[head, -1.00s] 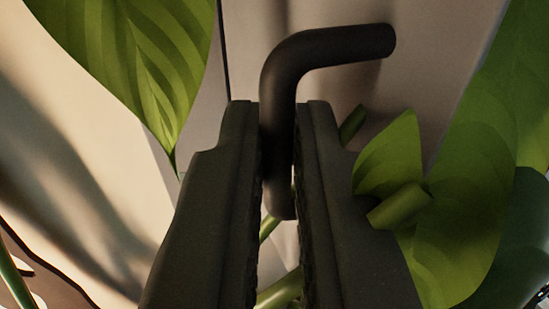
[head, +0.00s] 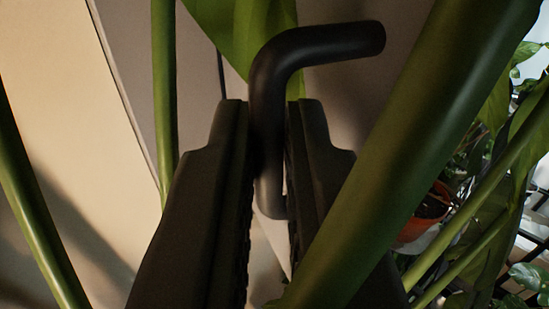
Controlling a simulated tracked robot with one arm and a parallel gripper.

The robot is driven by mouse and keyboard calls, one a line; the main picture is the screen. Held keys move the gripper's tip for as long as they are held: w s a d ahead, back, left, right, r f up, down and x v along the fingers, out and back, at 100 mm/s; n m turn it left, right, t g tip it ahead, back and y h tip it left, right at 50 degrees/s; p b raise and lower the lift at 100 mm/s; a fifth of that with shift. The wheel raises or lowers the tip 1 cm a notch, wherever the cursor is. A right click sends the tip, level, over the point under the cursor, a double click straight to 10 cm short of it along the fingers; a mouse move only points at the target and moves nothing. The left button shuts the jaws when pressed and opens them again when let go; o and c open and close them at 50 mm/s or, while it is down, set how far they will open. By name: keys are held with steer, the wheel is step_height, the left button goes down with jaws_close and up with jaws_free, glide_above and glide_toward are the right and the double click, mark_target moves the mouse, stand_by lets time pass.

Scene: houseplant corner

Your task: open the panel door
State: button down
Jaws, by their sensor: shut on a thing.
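A black bent handle (head: 318,45) stands in the upper middle of the head view. Its upper bar runs to the right and its lower part comes down between the fingers. My gripper (head: 268,112) is shut on this handle, with one dark finger on each side. The grey-brown panel door (head: 345,85) shows behind the handle, in shadow. Leaves and stems hide much of it, and its outline cannot be traced fully.
A thick green stem (head: 420,125) crosses in front of the right finger. Thinner stems stand at the left (head: 165,100), and a leaf (head: 225,30) hangs behind the handle. A pale surface (head: 50,70) fills the left. An orange pot (head: 415,228) stands behind at the right.

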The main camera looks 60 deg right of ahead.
steer(key=shift+w+a+r+m+g+h, duration=0.15)
steer(key=shift+w+a+m+g+h, duration=0.55)
steer(key=shift+g, duration=0.3)
steer(key=shift+w, duration=0.1)
steer(key=c, duration=1.5)
jaws_free()
steer(key=shift+d, duration=0.15)
steer(key=shift+c, duration=0.2)
steer(key=b+v, duration=0.3)
steer(key=v, duration=1.1)
